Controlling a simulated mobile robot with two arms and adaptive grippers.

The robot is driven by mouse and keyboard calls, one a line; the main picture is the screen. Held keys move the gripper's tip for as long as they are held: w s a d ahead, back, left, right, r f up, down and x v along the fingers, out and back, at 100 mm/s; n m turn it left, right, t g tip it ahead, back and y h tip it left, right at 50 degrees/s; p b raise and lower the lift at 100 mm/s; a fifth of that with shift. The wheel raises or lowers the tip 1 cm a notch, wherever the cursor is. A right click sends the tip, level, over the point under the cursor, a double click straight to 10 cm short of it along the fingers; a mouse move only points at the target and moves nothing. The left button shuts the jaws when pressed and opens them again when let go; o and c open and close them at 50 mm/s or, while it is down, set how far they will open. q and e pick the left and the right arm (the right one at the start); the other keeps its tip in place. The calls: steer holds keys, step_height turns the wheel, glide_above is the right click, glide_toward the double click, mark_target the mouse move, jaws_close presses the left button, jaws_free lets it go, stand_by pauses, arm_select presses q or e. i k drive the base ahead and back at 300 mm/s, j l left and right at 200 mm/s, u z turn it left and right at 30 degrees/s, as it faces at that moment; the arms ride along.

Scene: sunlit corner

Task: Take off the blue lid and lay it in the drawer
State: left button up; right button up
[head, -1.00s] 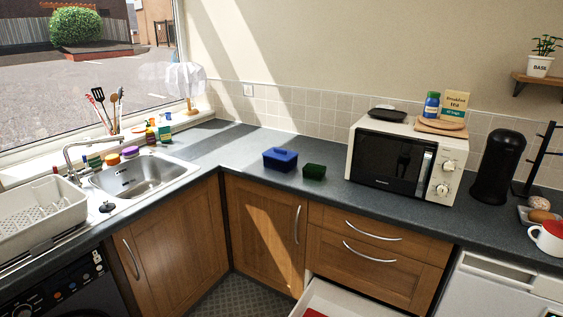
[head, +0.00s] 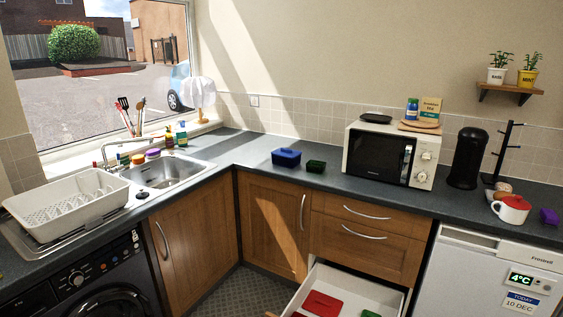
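A blue box with a blue lid (head: 287,153) on it sits on the dark worktop in the head view, left of the microwave. The lid has a raised handle on top. The white drawer (head: 362,291) is pulled open at the bottom of the view. Flat red pieces (head: 322,304) and a bit of something green (head: 371,314) lie in it. Its front is cut off by the frame. Neither of my grippers is in view.
A microwave (head: 379,157) stands right of the green container, then a black canister (head: 467,158), a mug tree and a red-and-white mug (head: 511,208). The sink (head: 165,171) and white dish rack (head: 68,204) are at left. The worktop around the blue box is mostly clear.

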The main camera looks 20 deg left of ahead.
mark_target(286, 152)
steer(key=k+z, duration=0.1)
steer(key=z, duration=0.65)
steer(key=k+z, duration=0.15)
steer(key=z, duration=0.25)
steer(key=l+z, duration=0.15)
steer(key=z, duration=0.2)
steer(key=i+j+z, duration=0.15)
steer(key=j, duration=1.7)
steer(key=i+j+z, duration=0.2)
steer(key=j, duration=1.6)
steer(key=k, duration=0.1)
